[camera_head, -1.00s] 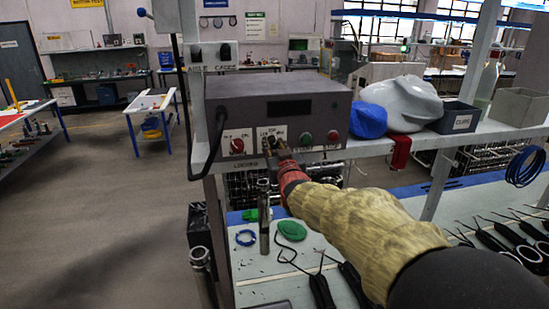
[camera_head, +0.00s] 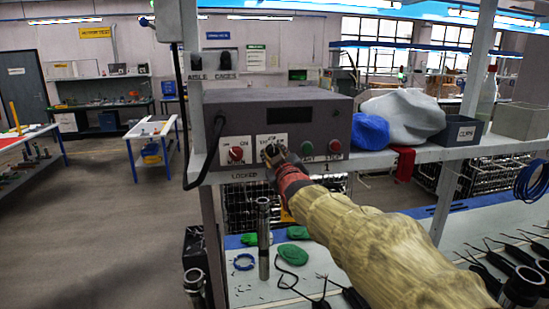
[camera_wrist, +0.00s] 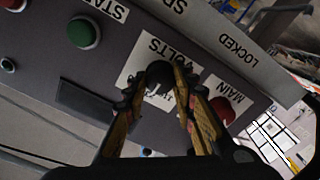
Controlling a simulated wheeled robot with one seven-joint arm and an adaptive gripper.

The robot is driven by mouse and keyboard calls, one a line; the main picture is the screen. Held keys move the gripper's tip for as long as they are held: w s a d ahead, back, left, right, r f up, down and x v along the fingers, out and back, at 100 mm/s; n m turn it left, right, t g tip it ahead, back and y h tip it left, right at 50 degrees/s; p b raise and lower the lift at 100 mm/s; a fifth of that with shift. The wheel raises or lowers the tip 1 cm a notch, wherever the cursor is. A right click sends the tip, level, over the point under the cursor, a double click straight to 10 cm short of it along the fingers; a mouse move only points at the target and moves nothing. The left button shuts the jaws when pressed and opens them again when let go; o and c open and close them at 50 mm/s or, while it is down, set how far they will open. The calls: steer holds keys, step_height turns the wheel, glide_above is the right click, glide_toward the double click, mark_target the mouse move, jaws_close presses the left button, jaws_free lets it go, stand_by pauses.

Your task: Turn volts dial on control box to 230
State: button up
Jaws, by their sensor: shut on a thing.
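The control box (camera_head: 225,112) is a grey box on the shelf above the bench. Its volts dial is a black knob on a white plate (camera_head: 265,141), labelled VOLTS in the wrist view. My gripper (camera_head: 273,156) reaches the dial from the lower right. In the wrist view the volts dial (camera_wrist: 160,73) sits between the two fingertips of my gripper (camera_wrist: 158,90), which are shut on it. The fingers hide most of the scale, so I cannot read which value the dial points to.
A red MAIN knob (camera_head: 236,154) is left of the dial. A green button (camera_head: 307,148) and a red button (camera_head: 335,146) are to its right. A metal tube (camera_head: 263,235) stands on the bench below.

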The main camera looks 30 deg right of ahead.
steer(key=o, duration=1.2)
steer(key=shift+c, duration=0.2)
steer(key=v, duration=1.2)
